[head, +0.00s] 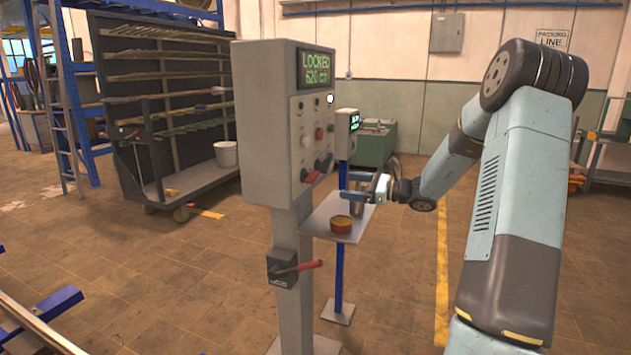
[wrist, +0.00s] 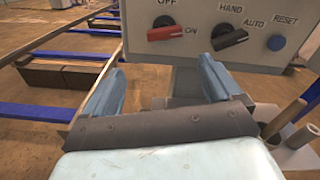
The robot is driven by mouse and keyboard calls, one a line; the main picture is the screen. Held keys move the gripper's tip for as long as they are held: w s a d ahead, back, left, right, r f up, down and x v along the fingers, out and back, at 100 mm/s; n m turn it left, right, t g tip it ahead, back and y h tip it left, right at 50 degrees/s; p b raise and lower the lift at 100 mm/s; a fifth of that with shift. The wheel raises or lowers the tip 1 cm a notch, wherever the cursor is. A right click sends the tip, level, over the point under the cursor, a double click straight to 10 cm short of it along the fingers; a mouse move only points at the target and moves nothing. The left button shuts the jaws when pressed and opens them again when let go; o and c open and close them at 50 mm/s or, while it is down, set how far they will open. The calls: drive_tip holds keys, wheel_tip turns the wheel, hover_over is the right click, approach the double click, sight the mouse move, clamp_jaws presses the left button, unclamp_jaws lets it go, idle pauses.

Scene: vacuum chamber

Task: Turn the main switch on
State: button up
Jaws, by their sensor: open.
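A grey control cabinet (head: 264,120) stands on a post, with a green display reading LOCKED. In the wrist view, its lower front carries a red rotary knob (wrist: 172,31) marked OFF above and ON to its right. The knob's grip lies nearly level. A dark box with a red-handled lever (head: 306,266) is on the post below; its handle points right. I cannot tell which one is the main switch. My gripper (head: 366,187) is open and empty, in front of the cabinet's lower part. In the wrist view the fingers (wrist: 161,66) are below the knob, apart from it.
Right of the red knob are a black HAND/AUTO knob (wrist: 229,39) and a blue RESET button (wrist: 276,43). A small shelf (head: 322,217) under my gripper holds a red-yellow tin (head: 341,224).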

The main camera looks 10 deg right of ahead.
sight(313, 179)
drive_tip(key=x, duration=1.3)
drive_tip(key=shift+w, duration=0.55)
drive_tip(key=c, duration=1)
drive_tip(key=shift+o, duration=0.2)
drive_tip(key=shift+s+f+m, duration=0.1)
drive_tip(key=shift+s+m, duration=0.05)
drive_tip(key=shift+m, duration=1.55)
drive_tip(key=o, duration=1)
drive_tip(key=shift+c, duration=0.2)
